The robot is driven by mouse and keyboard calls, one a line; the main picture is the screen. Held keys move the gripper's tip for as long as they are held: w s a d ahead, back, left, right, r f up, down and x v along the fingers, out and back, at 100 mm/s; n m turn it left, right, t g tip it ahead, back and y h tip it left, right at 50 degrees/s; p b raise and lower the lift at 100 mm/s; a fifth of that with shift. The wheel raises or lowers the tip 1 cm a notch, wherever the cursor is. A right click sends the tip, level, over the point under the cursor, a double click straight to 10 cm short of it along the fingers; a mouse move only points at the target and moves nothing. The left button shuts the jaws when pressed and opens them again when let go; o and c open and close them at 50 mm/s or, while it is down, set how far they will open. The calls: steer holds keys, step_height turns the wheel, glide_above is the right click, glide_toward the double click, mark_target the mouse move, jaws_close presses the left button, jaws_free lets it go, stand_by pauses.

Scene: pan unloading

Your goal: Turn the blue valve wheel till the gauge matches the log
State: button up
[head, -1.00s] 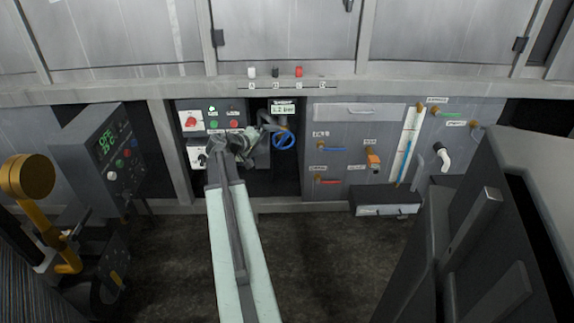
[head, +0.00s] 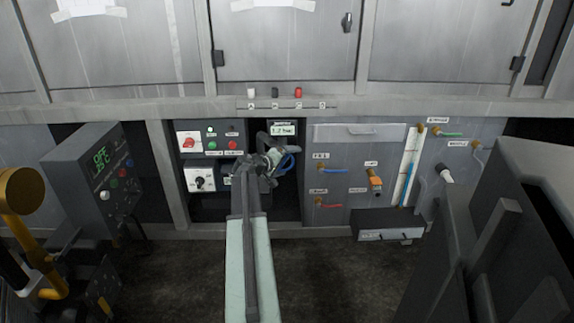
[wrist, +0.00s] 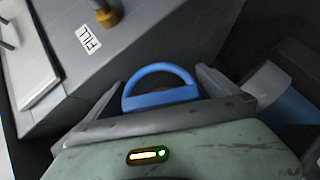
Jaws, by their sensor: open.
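The blue valve wheel (head: 290,163) is in the dark recess of the wall panel, partly hidden behind my gripper (head: 275,160). In the wrist view the wheel's upper rim (wrist: 160,68) shows as an arch between the two fingers of my gripper (wrist: 160,82). The fingers are spread apart, one on each side of the rim; I cannot tell if either touches it. The gauge display (head: 283,130) above the wheel seems to read 1.2 bar, in small text. No log is readable.
Left of the recess are panels with a red knob (head: 188,142) and a black switch (head: 200,182). To the right are a FILL tap with a blue lever (head: 332,170) and a drawer box (head: 388,225). A dark cabinet (head: 480,220) stands at right front.

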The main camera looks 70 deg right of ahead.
steer(key=c, duration=1.4)
steer(key=shift+o, duration=0.2)
steer(key=shift+a, duration=0.1)
steer(key=shift+r+p, duration=0.1)
steer(key=shift+p, duration=0.35)
steer(key=shift+w+a+f+m+t+y+p, duration=0.1)
steer(key=shift+w+f+m+t+y+p, duration=0.1)
steer(key=shift+m+t+y+p, duration=0.7)
steer(key=shift+w+d+f+m+t+y+p, duration=0.15)
steer(key=shift+m+t+y+p, duration=0.35)
steer(key=shift+t+p, duration=0.7)
steer(key=shift+w+a+f+m+t+y+p, duration=0.15)
steer(key=shift+w+m+t+y+p, duration=0.1)
steer(key=shift+m+t+y+p, duration=0.55)
steer(key=shift+t, duration=0.5)
